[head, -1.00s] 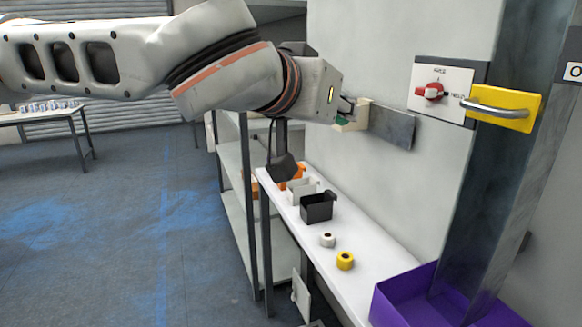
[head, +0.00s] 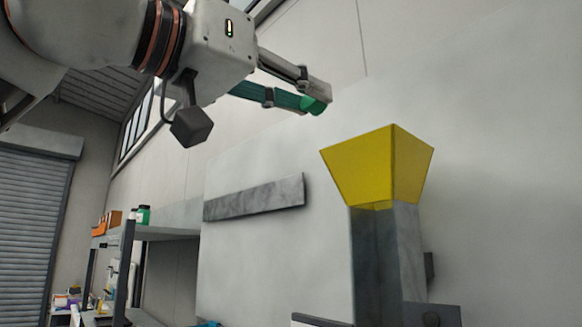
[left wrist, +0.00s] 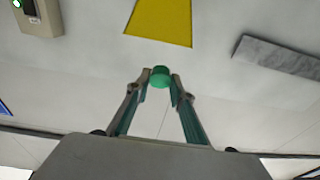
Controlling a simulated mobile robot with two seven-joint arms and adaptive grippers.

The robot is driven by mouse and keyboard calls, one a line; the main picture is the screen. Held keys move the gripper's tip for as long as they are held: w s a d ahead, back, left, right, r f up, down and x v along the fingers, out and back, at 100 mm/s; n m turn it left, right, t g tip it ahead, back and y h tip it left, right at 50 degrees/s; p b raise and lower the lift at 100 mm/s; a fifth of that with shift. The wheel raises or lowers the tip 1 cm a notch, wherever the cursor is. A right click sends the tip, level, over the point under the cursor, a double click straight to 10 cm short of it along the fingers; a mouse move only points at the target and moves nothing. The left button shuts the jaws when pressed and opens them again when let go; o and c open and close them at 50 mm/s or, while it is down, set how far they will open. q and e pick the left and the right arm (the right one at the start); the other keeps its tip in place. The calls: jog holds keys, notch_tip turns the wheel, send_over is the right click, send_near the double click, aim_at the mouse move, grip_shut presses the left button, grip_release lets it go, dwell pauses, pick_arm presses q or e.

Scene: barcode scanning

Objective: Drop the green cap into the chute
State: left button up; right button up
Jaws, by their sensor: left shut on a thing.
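The green cap (left wrist: 160,76) is held between the fingertips of my left gripper (left wrist: 161,82) in the left wrist view. In the head view the cap (head: 313,105) shows at the fingertips of my left gripper (head: 315,100), high in front of the wall. The chute has a yellow funnel (head: 380,165) on top of a grey metal duct (head: 388,255). The gripper is above and to the left of the funnel in the head view, apart from it. The funnel's inside is hidden. My right gripper is not in view.
A grey metal strip (head: 255,198) is fixed to the wall left of the chute. A shelf (head: 170,222) with an orange bin and a green-and-white container stands at the left. A roller shutter (head: 30,220) is at far left. The air around the funnel is clear.

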pick_arm(q)
notch_tip(320, 180, up, 2)
jog(key=s, duration=0.1)
jog(key=p, duration=0.1)
send_over(357, 150)
jog(key=shift+w+f, duration=0.25)
jog(key=shift+f, duration=0.25)
jog(key=shift+f+p+x, duration=0.2)
jog(key=shift+p+x, duration=0.2)
jog(key=shift+x, duration=0.7)
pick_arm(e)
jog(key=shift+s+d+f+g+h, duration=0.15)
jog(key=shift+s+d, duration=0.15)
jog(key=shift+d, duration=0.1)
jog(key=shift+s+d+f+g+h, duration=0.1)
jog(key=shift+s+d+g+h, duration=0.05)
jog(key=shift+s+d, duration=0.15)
pick_arm(q)
jog(key=shift+h, duration=0.3)
jog(key=o, duration=0.8)
